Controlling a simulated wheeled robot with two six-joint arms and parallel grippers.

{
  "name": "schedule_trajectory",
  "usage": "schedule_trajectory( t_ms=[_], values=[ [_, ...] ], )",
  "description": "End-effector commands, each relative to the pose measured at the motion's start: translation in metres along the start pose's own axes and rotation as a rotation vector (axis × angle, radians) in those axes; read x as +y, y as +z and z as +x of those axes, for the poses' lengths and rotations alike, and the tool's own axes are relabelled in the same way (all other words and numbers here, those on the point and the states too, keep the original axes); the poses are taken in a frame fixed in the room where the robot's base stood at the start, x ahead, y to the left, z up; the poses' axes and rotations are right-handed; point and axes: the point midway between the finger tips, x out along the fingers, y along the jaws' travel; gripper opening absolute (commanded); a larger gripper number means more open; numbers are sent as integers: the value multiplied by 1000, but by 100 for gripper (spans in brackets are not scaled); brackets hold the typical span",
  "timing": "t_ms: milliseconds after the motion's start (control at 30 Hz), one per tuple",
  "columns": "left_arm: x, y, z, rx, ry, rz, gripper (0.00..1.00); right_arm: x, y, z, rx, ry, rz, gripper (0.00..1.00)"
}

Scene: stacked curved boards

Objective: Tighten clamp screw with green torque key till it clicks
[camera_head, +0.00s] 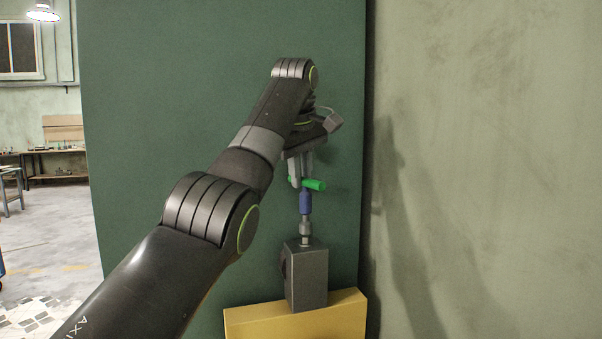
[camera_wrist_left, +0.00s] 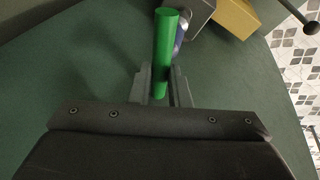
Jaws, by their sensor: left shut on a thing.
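The green torque key (camera_head: 314,185) has a green crossbar handle and a blue shaft (camera_head: 305,203). It stands upright, its lower end at the screw (camera_head: 305,228) on top of the dark grey clamp block (camera_head: 307,275). My left gripper (camera_head: 301,178) comes from above and is shut on the green handle. In the left wrist view the handle (camera_wrist_left: 165,50) lies between the two fingers (camera_wrist_left: 158,88), with part of the blue shaft (camera_wrist_left: 181,30) behind it. Whether the key is fully seated on the screw is hard to tell. My right gripper is not in view.
The clamp block sits on a yellow block (camera_head: 295,318) in front of a green panel (camera_head: 150,140). A plain wall (camera_head: 490,170) stands close on the right. A workbench (camera_head: 55,160) is far back at left, with open floor before it.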

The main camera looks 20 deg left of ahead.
Motion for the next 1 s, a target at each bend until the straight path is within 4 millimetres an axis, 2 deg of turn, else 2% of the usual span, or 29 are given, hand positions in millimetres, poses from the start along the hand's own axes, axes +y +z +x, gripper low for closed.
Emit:
schedule_trajectory(
  t_ms=[333, 800, 1000],
  values=[
    [1, -1, -3, 0, 0, 0, 0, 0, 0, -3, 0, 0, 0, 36],
    [13, -11, -46, 0, 0, 0, 0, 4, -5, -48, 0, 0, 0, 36],
    [13, -11, -47, 0, 0, 0, 0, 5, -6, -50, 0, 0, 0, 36]
  ],
)
